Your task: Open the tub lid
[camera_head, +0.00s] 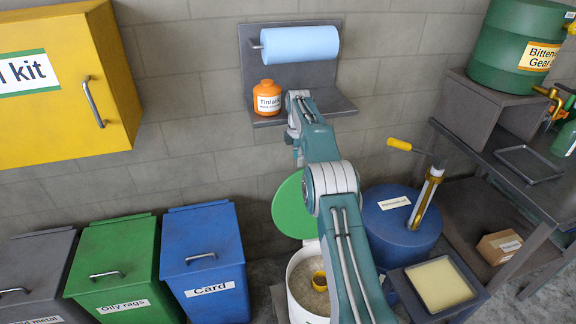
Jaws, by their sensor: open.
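My arm crosses in front of the tub's right side and part of the lid's right edge. My gripper (298,158) is open, above the lid and apart from it, near the wall; my forearm hides most of it.
Blue drum (398,228) with a pump is right of the tub; a tray (440,286) stands before it. Blue card bin (205,262) and green rag bin (122,270) are left. An orange bottle (267,98) sits on the wall shelf. A workbench (500,175) stands right.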

